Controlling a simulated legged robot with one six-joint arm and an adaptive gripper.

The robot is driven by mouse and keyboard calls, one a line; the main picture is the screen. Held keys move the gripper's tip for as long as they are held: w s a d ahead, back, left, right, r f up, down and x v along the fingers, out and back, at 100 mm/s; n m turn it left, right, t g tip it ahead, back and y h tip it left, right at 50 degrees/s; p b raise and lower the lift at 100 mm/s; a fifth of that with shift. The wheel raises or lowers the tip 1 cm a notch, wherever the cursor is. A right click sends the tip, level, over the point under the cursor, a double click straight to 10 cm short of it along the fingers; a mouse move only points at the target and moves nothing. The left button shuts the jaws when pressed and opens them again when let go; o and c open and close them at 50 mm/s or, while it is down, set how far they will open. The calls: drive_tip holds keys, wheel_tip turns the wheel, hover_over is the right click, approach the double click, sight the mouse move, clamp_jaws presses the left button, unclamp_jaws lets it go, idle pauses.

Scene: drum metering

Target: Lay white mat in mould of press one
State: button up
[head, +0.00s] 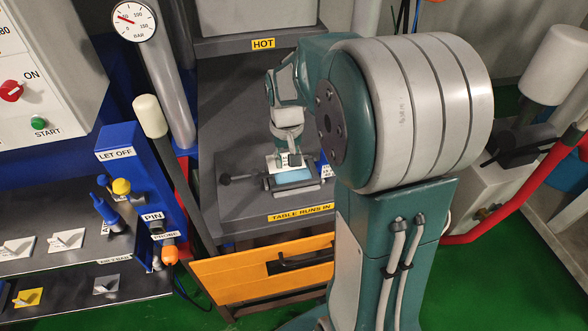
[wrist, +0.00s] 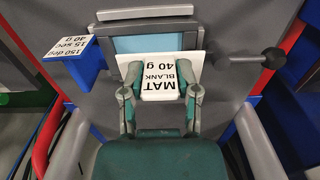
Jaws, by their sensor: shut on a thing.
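The white mat (wrist: 160,65), lettered "MAT BLANK 40 g", is between the two fingers of my gripper (wrist: 160,88), which is shut on it. In the head view my gripper (head: 288,158) holds the mat (head: 272,163) at the far edge of the mould. The mould (wrist: 145,43) is a grey frame with a light blue recess; it also shows in the head view (head: 293,176) on the dark press table. The mat overlaps one edge of the mould, and most of the blue recess is bare. I cannot tell whether the mat touches the frame.
A dark knobbed handle (wrist: 262,60) sticks out beside the mould. A blue block (wrist: 75,60) with a "150 deg" card stands on the other side. A "HOT" label (head: 263,43) marks the press above the table. An orange guard (head: 262,272) stands in front.

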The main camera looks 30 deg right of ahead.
sight(294, 180)
drive_tip(key=shift+w+d+f, duration=0.1)
drive_tip(key=shift+d+f, duration=0.5)
drive_tip(key=shift+f, duration=0.15)
drive_tip(key=shift+d+f, duration=0.2)
drive_tip(key=shift+f, duration=0.75)
drive_tip(key=shift+d+f, duration=0.15)
drive_tip(key=shift+f, duration=0.8)
drive_tip(key=shift+f, duration=0.15)
drive_tip(key=o, duration=1)
drive_tip(key=shift+o, duration=0.2)
drive_tip(key=shift+w, duration=0.1)
